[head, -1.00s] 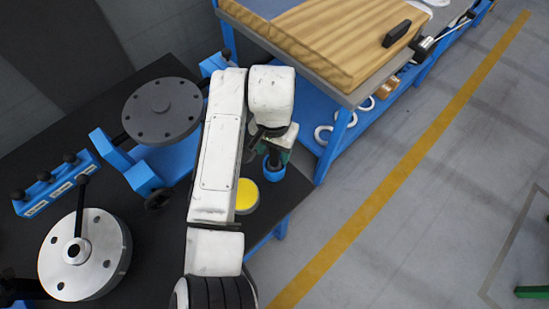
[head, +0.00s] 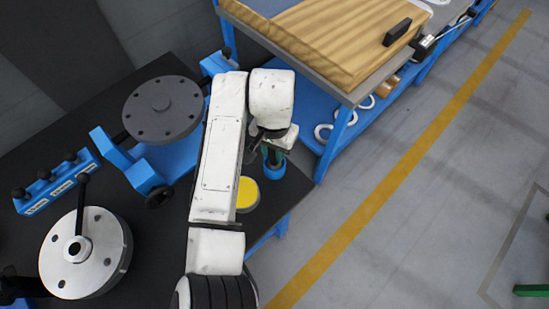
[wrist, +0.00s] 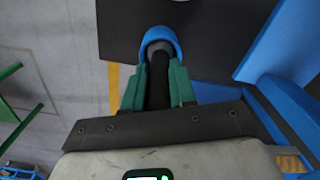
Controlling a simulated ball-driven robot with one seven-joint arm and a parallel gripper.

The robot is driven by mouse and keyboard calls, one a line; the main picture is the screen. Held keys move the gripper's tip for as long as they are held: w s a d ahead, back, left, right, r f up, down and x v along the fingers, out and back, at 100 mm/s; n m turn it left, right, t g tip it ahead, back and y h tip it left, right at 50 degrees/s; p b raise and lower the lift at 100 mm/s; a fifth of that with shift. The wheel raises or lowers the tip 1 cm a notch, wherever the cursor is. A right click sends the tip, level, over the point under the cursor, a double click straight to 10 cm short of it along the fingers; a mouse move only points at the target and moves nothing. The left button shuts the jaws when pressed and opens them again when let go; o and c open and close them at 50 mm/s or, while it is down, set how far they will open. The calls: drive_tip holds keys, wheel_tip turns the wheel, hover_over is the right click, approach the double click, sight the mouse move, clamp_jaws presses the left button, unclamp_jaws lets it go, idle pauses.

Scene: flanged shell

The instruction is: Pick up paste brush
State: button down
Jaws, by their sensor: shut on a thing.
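The paste brush shows in the wrist view as a dark handle (wrist: 158,90) between the two green fingers of my gripper (wrist: 158,72). My gripper is shut on it. The far end of the handle reaches a blue round holder (wrist: 161,36), and the bristles are hidden. In the head view my gripper (head: 272,154) is just above the blue holder (head: 274,171) near the right edge of the black bench. There the wrist and fingers hide most of the brush.
A yellow-topped round tin (head: 247,194) stands beside the holder. A grey flanged disc (head: 162,110) on a blue stand and a silver flange (head: 85,253) are on the left. A wood-topped blue bench (head: 340,40) is behind. Open floor lies right.

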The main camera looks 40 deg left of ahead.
wheel_tip(320, 180, up, 10)
drive_tip(key=shift+b, duration=0.65)
drive_tip(key=shift+w, duration=0.1)
